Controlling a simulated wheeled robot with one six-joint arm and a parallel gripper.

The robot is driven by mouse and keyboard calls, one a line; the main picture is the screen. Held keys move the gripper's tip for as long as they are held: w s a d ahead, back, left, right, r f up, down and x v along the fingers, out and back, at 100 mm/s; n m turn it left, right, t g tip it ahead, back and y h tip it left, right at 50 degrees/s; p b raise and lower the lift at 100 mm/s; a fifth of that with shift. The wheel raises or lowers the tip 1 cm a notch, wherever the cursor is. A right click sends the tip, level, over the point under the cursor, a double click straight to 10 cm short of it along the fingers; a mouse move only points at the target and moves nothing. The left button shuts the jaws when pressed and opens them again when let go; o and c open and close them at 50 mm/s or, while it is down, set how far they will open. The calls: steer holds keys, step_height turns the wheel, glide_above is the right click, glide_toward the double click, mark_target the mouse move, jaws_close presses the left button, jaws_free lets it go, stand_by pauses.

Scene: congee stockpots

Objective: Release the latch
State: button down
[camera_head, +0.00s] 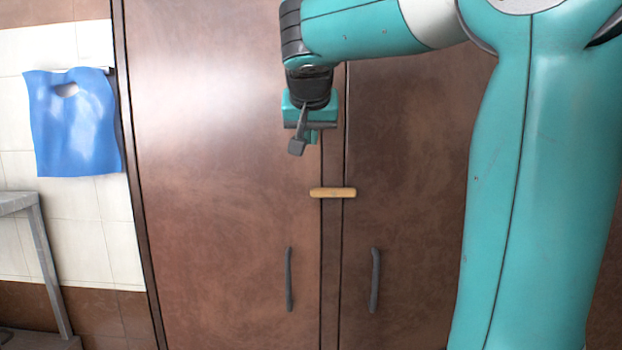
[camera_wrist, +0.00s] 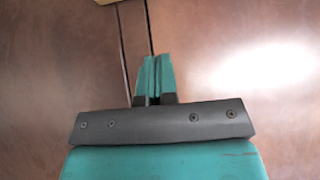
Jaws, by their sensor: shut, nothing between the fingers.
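The latch (camera_head: 333,192) is a light wooden bar. It lies level across the seam between the two brown cabinet doors, overlapping both sides. A sliver of tan wood, seemingly the latch (camera_wrist: 105,1), shows at the top edge of the wrist view. My gripper (camera_head: 313,137) is above the latch and a little to its left in the head view, apart from it. In the wrist view, the gripper's teal fingers (camera_wrist: 153,78) are together with nothing between them. The latch's mounting is too small to make out.
The left door (camera_head: 220,170) and right door (camera_head: 410,150) look closed. Dark vertical handles, left (camera_head: 289,280) and right (camera_head: 375,280), sit below the latch. A blue bag (camera_head: 75,125) hangs on the tiled wall at left, above a grey metal stand (camera_head: 40,225).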

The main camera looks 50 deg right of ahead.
steer(key=shift+d+f, duration=0.1)
steer(key=p, duration=0.3)
glide_above(312, 188)
steer(key=s+a, duration=0.2)
step_height(312, 188, down, 6)
steer(key=shift+a+f, duration=0.1)
steer(key=shift+a, duration=0.05)
steer(key=f, duration=0.3)
steer(key=shift+w+f+p, duration=0.2)
steer(key=shift+f+p, duration=0.05)
steer(key=shift+p, duration=0.1)
steer(key=shift+d+f, duration=0.2)
steer(key=shift+f, duration=0.4)
steer(key=shift+f, duration=0.1)
